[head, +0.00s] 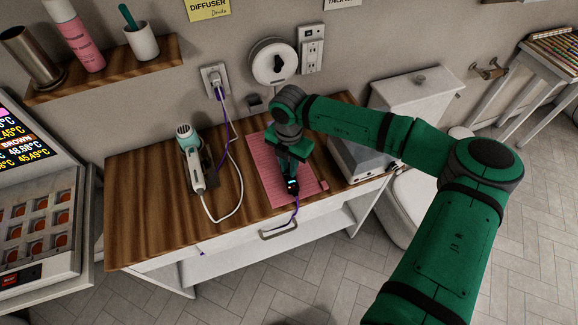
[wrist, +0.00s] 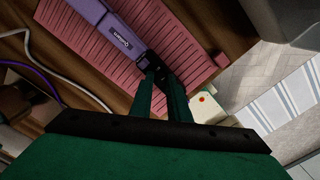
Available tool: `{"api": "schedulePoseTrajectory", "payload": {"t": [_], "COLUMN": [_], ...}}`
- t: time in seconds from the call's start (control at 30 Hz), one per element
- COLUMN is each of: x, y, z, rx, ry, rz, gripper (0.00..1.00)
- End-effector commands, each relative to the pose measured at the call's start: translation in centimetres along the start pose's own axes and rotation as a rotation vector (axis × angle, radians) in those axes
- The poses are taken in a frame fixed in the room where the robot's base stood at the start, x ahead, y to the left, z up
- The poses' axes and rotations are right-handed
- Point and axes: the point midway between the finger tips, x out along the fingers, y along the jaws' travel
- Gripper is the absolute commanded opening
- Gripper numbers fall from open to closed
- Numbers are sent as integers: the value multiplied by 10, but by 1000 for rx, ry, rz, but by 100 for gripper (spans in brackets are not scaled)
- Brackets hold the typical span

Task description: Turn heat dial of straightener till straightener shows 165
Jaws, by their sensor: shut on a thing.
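The purple straightener (wrist: 105,25) lies on a pink ribbed mat (wrist: 75,45) on the wooden counter. In the head view my arm covers most of it, and its dark end with a small lit display (head: 292,186) shows near the counter's front edge. The number on the display is too small to read. My gripper (wrist: 160,72) points down at the dark end of the straightener, with its fingertips close together on the part there, which seems to be the heat dial. The fingers hide the dial itself. In the head view my gripper (head: 290,172) is above the mat.
A hair dryer (head: 190,155) with a white cord lies left of the mat (head: 262,165). A purple cord (head: 228,125) runs from the wall outlet (head: 214,80). A grey box (head: 350,160) stands right of the mat. The counter's left part (head: 145,205) is clear.

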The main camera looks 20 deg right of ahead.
Motion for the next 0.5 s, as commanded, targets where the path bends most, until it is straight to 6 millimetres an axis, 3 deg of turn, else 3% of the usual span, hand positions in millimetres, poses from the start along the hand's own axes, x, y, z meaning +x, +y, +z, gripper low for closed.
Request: {"api": "schedulePoseTrajectory", "payload": {"t": [0.5], "x": [0], "y": [0], "z": [0], "rx": [455], "ry": [0], "rz": [0], "gripper": [0]}}
